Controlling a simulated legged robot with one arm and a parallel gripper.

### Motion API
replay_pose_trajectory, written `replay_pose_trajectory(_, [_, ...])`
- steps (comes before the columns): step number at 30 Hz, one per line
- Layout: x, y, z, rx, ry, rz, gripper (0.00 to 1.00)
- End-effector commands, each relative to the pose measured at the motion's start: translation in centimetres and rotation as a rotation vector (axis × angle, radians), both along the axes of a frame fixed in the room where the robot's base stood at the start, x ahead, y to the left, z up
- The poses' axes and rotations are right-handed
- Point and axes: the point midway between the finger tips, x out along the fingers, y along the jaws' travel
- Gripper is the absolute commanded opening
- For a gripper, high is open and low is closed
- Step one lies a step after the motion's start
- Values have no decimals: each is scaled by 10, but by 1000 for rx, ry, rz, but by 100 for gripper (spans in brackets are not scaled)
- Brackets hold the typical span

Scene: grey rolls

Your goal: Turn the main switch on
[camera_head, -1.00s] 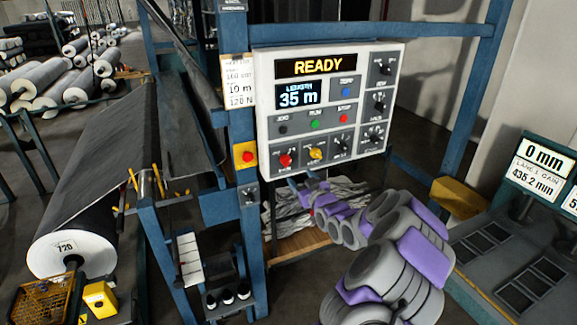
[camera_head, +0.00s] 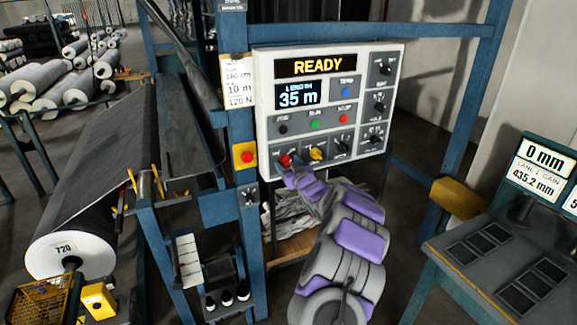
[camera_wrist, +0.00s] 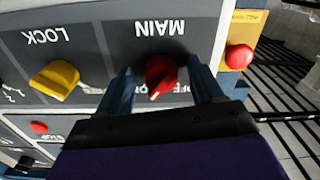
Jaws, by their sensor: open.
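The main switch is a red rotary knob (camera_wrist: 161,76) under the label MAIN, upside down in the wrist view. In the head view the red knob (camera_head: 285,160) is at the lower left of the white control panel (camera_head: 262,110). My gripper (camera_wrist: 160,84) is open, with one blue finger on each side of the red knob. I cannot tell whether the fingers touch it. The knob's white mark points down and to the left in the wrist view, near partly hidden ON/OFF lettering. In the head view my gripper (camera_head: 291,170) is at the panel's lower left.
The yellow LOCK knob (camera_wrist: 55,79) is beside the main switch. A red button on a yellow box (camera_head: 245,155) is on the blue post. The panel displays (camera_head: 316,67) read READY and 35 m. A fabric roll (camera_head: 75,250) is at the left.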

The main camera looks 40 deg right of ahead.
Motion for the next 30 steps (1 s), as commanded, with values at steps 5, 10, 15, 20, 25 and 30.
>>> replay_pose_trajectory(5, [0, 0, 0, 0, 0, 0, 66])
replay_pose_trajectory(10, [0, 0, 0, 0, 0, 0, 55])
replay_pose_trajectory(15, [0, 0, 0, 0, 0, 0, 39])
replay_pose_trajectory(20, [0, 0, 0, 0, 0, -1, 23])
replay_pose_trajectory(25, [0, -1, 0, 0, 0, -1, 11])
replay_pose_trajectory(30, [-1, -2, 2, 33, -5, -2, 11])
